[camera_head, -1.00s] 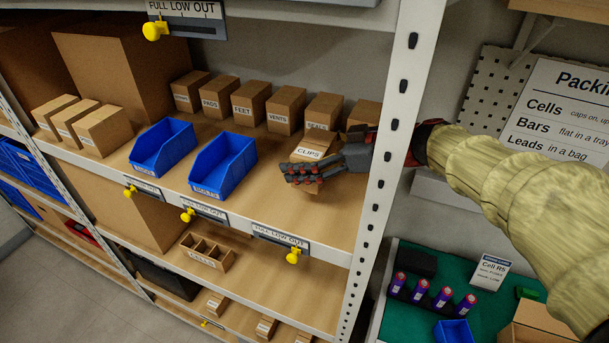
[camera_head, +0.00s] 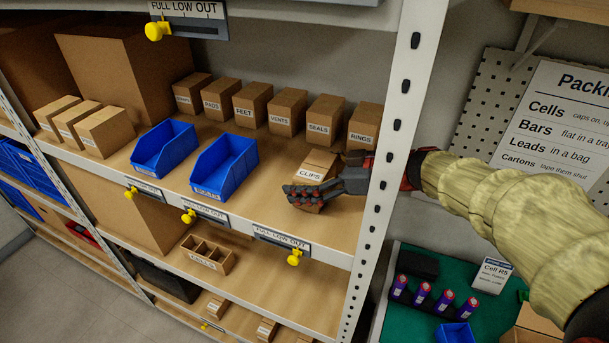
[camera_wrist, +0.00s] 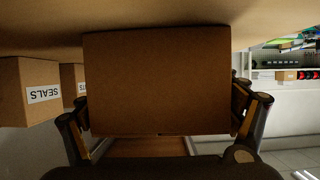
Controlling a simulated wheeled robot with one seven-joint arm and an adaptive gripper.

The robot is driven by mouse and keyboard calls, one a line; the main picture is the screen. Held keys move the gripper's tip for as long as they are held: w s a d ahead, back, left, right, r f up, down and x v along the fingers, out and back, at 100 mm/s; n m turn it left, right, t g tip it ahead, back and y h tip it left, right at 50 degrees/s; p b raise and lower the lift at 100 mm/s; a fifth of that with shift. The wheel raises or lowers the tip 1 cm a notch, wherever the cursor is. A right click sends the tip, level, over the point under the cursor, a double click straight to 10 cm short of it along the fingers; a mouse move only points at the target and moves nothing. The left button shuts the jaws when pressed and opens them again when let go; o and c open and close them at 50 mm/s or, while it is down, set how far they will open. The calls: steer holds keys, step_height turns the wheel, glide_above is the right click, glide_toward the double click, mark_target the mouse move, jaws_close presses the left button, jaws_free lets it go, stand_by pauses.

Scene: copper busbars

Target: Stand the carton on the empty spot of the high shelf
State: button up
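The carton labelled CLIPS (camera_head: 318,163) is at the right front of the high shelf (camera_head: 258,190), beside the post. My gripper (camera_head: 310,194) reaches in from the right past the post and has its fingers around the carton's lower part. In the wrist view the carton (camera_wrist: 157,82) fills the middle, with a finger (camera_wrist: 160,118) close against each side. The wrist picture is upside down, and the carton's base looks at or very near the shelf board. The carton looks about upright; its exact contact with the board is hidden by the fingers in the head view.
A back row of labelled cartons ends with SEALS (camera_head: 322,118) and RINGS (camera_head: 364,125) behind the held carton. A blue bin (camera_head: 225,168) stands to its left, with bare board between. The white perforated post (camera_head: 391,130) is close on the right.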

mark_target(329, 173)
steer(key=shift+o, duration=0.9)
steer(key=shift+r, duration=0.2)
steer(key=v, duration=1.2)
steer(key=shift+d, duration=0.1)
